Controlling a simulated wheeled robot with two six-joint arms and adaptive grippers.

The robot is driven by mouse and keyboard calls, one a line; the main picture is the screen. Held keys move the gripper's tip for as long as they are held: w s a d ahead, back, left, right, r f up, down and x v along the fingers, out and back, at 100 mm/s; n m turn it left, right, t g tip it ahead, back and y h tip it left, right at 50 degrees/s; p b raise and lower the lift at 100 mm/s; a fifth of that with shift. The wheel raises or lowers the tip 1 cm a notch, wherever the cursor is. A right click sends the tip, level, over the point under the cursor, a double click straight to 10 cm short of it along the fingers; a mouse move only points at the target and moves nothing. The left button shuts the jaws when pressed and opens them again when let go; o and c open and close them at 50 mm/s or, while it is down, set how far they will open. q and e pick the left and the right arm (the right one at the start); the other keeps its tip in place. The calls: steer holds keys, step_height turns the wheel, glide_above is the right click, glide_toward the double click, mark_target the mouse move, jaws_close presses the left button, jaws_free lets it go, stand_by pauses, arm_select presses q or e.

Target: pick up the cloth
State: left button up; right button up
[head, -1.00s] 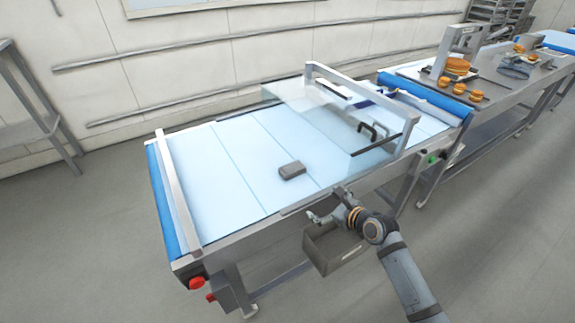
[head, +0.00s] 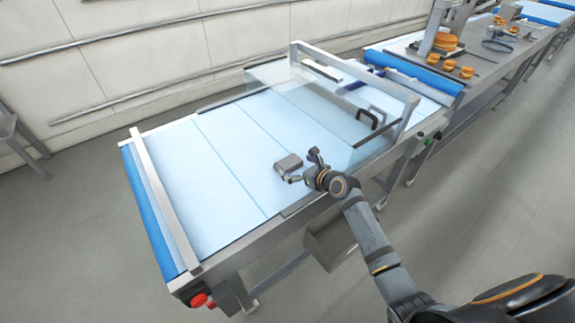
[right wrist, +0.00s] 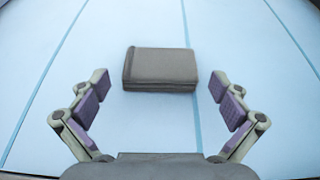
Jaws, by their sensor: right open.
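The cloth (head: 288,163) is a small grey-brown folded block lying on the pale blue conveyor belt (head: 215,180). My right gripper (head: 303,167) is open over the near side of the belt, just right of and short of the cloth. In the right wrist view, the two fingers (right wrist: 160,103) are spread wide, with the cloth ahead between them and beyond their tips. Nothing is between the fingers. My left gripper is not in view.
A clear guard (head: 330,115) under a metal frame (head: 355,68) stands over the belt just right of the cloth, with a dark handle (head: 368,118). The belt left of the cloth is clear.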

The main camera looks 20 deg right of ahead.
mark_target(289, 163)
steer(key=shift+x, duration=1.05)
steer(key=x, duration=0.2)
steer(key=shift+w+a+f, duration=0.1)
steer(key=shift+w+f, duration=0.1)
steer(key=shift+w+a, duration=0.1)
steer(key=shift+w, duration=0.05)
steer(key=shift+c, duration=0.3)
steer(key=shift+s+r, duration=0.1)
steer(key=shift+s, duration=0.1)
steer(key=shift+c, duration=1.2)
steer(key=c, duration=0.6)
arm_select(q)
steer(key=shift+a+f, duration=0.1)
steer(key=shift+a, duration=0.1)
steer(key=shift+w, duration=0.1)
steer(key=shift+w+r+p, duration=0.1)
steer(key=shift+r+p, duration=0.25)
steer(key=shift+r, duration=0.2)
arm_select(e)
step_height(289, 163, up, 10)
steer(key=shift+w+f, duration=0.1)
